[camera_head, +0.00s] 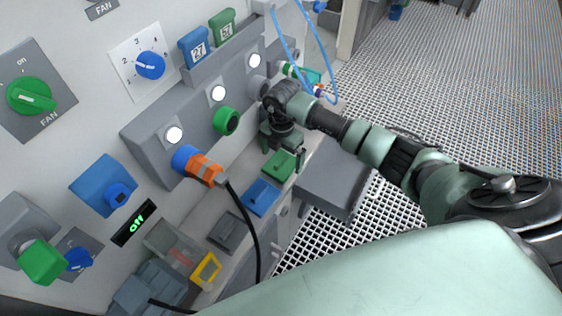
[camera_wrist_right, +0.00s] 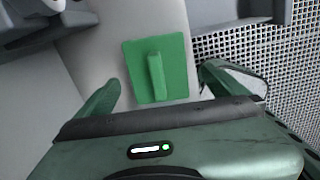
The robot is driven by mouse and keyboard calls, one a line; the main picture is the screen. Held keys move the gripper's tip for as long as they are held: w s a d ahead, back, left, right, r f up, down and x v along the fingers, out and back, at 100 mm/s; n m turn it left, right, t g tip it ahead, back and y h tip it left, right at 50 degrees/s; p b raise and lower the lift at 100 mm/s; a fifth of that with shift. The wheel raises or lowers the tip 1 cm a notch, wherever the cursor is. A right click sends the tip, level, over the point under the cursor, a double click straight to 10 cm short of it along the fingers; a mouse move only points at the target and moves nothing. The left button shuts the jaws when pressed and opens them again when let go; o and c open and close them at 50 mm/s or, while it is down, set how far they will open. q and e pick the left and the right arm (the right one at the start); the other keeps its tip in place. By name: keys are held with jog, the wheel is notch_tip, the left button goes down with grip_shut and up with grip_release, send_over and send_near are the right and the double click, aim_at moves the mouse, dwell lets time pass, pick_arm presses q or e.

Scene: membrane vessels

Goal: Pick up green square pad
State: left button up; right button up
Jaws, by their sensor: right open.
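The green square pad (camera_head: 281,167) lies flat on the narrow grey ledge in the head view. It has a raised green ridge across its middle, which shows clearly in the right wrist view (camera_wrist_right: 157,72). My right gripper (camera_head: 284,145) is just above and behind the pad in the head view, pointing down. In the right wrist view my right gripper (camera_wrist_right: 158,90) is open, with one finger to each side of the pad's ridge and nothing between them held. My left gripper is not in view.
A blue square pad (camera_head: 260,197) and a dark grey pad (camera_head: 229,232) lie along the same ledge. A grey box (camera_head: 335,183) stands right of the ledge. The panel wall with knobs and an orange plug (camera_head: 204,169) with a black cable rises on the left.

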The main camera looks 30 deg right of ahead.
aim_at(281, 159)
notch_tip(281, 159, down, 2)
jog(key=shift+w+f, duration=0.15)
jog(key=shift+f, duration=0.35)
jog(key=c, duration=1.3)
jog(key=shift+c, duration=0.5)
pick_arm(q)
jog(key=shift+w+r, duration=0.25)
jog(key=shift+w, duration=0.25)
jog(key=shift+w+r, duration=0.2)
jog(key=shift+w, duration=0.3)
pick_arm(e)
jog(key=shift+r, duration=0.1)
